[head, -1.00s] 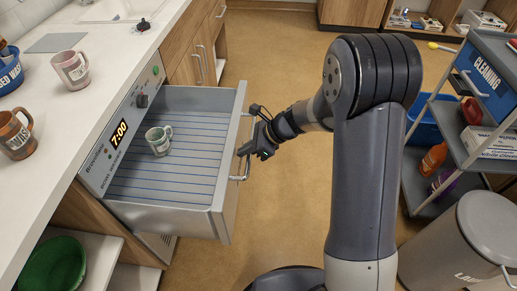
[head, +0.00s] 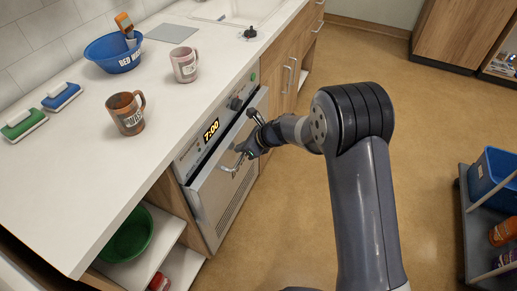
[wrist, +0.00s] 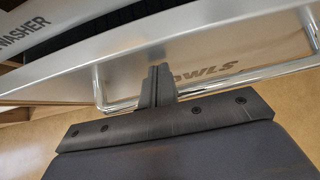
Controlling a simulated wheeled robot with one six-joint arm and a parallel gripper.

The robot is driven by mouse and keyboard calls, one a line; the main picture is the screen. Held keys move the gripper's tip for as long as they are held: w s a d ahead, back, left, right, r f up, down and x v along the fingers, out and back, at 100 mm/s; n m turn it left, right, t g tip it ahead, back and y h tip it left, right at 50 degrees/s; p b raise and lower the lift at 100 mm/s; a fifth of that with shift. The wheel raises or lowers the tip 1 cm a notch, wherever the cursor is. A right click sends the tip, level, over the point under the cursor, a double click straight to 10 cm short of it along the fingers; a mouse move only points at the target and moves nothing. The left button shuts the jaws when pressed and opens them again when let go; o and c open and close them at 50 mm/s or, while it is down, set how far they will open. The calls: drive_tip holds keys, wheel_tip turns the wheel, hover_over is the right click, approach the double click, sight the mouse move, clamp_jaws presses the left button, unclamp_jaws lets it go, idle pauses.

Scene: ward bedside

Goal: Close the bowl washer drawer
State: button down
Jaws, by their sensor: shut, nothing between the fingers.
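The bowl washer (head: 212,132) is built in under the white counter, with its 7:00 display lit. Its silver drawer front (head: 214,196) now stands close to the washer's face. In the wrist view a dark gap shows between the washer panel (wrist: 30,35) and the top edge of the drawer front (wrist: 110,62). The drawer's inside and the green mug seen in it earlier are hidden. My gripper (head: 243,151) is at the drawer handle (head: 231,167). In the wrist view its shut fingers (wrist: 158,75) are up against the drawer front, beside the handle bar (wrist: 265,72), holding nothing.
On the counter (head: 75,150) stand a brown mug (head: 126,114), a pink mug (head: 185,67), a blue bowl (head: 113,55) and two brushes (head: 62,96). A green bowl (head: 128,238) sits on the open shelf below. The floor (head: 285,215) right of the washer is clear.

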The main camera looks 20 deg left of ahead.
sight(233, 140)
drive_tip(key=a+p, duration=0.1)
drive_tip(key=a, duration=0.3)
drive_tip(key=shift+w+a, duration=0.1)
drive_tip(key=shift+a, duration=0.05)
drive_tip(key=shift+a+r, duration=0.1)
drive_tip(key=shift+a, duration=0.05)
drive_tip(key=shift+r, duration=0.1)
